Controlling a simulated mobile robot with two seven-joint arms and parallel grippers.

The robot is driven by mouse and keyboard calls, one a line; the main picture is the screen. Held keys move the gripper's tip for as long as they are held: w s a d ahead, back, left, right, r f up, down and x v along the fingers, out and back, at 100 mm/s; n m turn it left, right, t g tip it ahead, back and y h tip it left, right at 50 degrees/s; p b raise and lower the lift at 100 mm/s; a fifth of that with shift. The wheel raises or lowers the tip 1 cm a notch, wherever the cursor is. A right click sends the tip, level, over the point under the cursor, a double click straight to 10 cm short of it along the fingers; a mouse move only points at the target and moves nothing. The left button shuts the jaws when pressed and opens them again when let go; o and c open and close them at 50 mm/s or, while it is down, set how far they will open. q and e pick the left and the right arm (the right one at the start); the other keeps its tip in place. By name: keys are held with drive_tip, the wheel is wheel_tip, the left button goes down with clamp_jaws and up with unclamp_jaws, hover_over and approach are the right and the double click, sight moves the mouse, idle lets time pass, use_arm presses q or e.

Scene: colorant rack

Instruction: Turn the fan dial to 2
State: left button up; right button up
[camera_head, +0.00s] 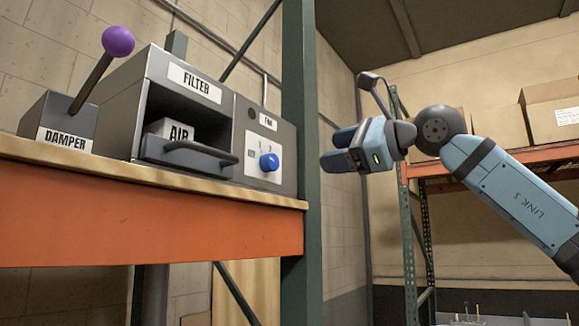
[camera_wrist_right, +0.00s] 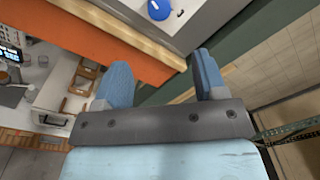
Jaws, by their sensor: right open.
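The fan dial (camera_head: 269,162) is a blue knob on a white plate marked 1 and 2, under a FAN label (camera_head: 268,120), on the right part of the grey unit. Which mark it points to is too small to tell. The blue dial also shows at the top edge of the right wrist view (camera_wrist_right: 159,9). My right gripper (camera_head: 337,150) is open and empty, in the air to the right of the unit, apart from the dial. Its two blue fingers (camera_wrist_right: 163,80) show spread in the right wrist view. My left gripper is not in view.
The grey unit stands on a wooden shelf with an orange beam (camera_head: 150,232). Left of the dial are a FILTER drawer handle (camera_head: 195,150) and a DAMPER lever with purple knob (camera_head: 118,41). A green post (camera_head: 299,100) rises beside the unit, close to my right gripper.

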sight(275, 163)
drive_tip(key=p+x, duration=0.5)
drive_tip(key=x, duration=0.7)
drive_tip(key=shift+w+a+r, duration=0.1)
drive_tip(key=shift+w+a, duration=0.1)
drive_tip(key=shift+a, duration=0.15)
drive_tip(key=shift+w+a, duration=0.3)
drive_tip(key=shift+a, duration=0.05)
drive_tip(key=c, duration=0.9)
